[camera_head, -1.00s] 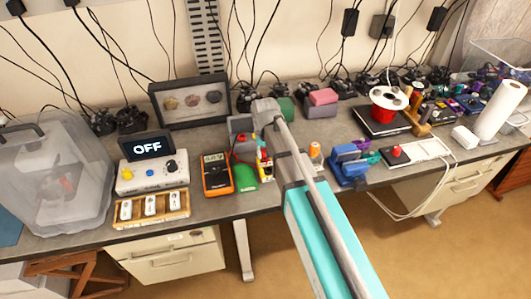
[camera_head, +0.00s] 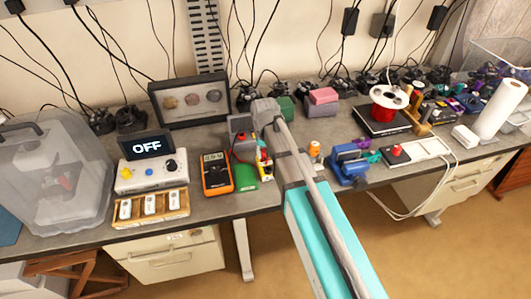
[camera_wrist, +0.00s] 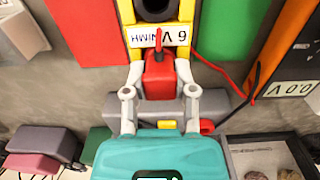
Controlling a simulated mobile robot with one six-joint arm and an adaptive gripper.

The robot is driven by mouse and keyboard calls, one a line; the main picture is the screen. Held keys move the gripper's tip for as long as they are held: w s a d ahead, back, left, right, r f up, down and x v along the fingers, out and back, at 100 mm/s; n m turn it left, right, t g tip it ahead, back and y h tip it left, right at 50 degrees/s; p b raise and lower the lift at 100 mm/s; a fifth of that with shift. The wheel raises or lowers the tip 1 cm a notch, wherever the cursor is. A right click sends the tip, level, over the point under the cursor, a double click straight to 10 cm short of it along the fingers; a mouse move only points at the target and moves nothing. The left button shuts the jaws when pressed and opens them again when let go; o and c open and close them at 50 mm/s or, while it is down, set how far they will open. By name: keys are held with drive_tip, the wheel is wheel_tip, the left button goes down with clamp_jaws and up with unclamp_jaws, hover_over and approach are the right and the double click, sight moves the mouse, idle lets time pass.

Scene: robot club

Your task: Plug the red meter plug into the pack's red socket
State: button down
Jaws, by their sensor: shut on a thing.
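My gripper (camera_wrist: 160,74) is shut on the red meter plug (camera_wrist: 159,84), seen between its two pale fingers in the wrist view. The plug's narrow red end lies over the edge of the pack's white "6 V NiMH" label, which reads upside down. The battery pack (camera_wrist: 185,12) is yellow and grey, with a dark round opening at the top of the view. The red socket cannot be made out, nor whether the plug touches the pack. In the head view, my arm partly hides the pack (camera_head: 265,163).
A grey block (camera_wrist: 120,108) lies close behind the plug. A red lead (camera_wrist: 222,72) loops beside my right finger. A green mat (camera_head: 245,178) lies by the pack. A blue vise (camera_head: 349,165) stands right of my arm, and a framed case (camera_head: 158,119) stands behind.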

idle(0.8)
drive_tip(key=shift+c, duration=1.8)
unclamp_jaws()
drive_tip(key=shift+f, duration=0.1)
drive_tip(key=shift+s, duration=0.1)
